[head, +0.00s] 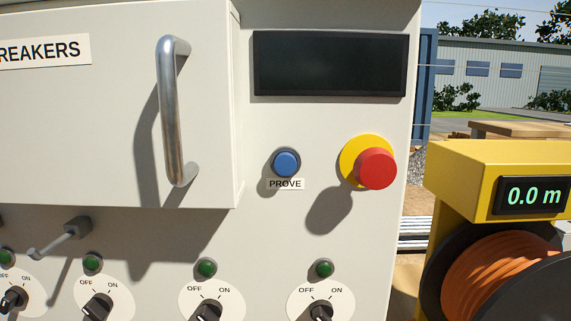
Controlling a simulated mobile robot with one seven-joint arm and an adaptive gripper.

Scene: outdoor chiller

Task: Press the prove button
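The prove button (287,163) is a round blue push button in a dark ring on the cream panel face. A label reading PROVE (285,184) sits just below it. The button stands out from the panel and nothing touches it. My gripper is not in view.
A red mushroom button (375,168) on a yellow disc sticks out to the right. A dark blank display (330,64) is above. A metal handle (172,110) projects from the BREAKERS door at left. OFF/ON knobs (322,310) and green lamps line the bottom. A yellow cable reel (500,170) stands right.

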